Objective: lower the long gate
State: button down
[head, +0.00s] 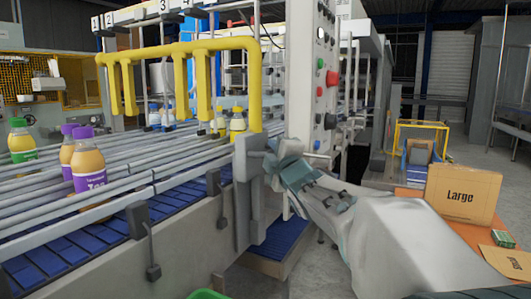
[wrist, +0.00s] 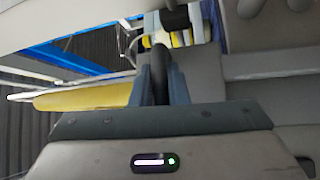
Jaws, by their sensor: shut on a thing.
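The long gate (head: 190,50) is a yellow bar with several downward prongs. It spans the conveyor lanes, and its right end post reaches down to the near side rail. My gripper (head: 270,160) is at a grey bracket (head: 247,195) on that rail, just below the gate's right end. In the wrist view my gripper (wrist: 160,85) is shut on a dark, rounded handle (wrist: 161,60) between its fingers. A yellow bar (wrist: 85,97) shows left of the fingers. How the handle joins the gate is hidden.
Bottles with purple caps (head: 88,165) and a green-labelled bottle (head: 21,145) stand in the lanes at left. A control panel (head: 322,80) with a red button rises behind my gripper. A box marked Large (head: 463,195) stands on the orange table at right.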

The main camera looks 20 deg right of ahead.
notch_tip(320, 180, down, 14)
jog(key=b, duration=1.2)
jog(key=shift+b, duration=0.35)
jog(key=c, duration=1.4)
grip_release()
jog(key=shift+r, duration=0.1)
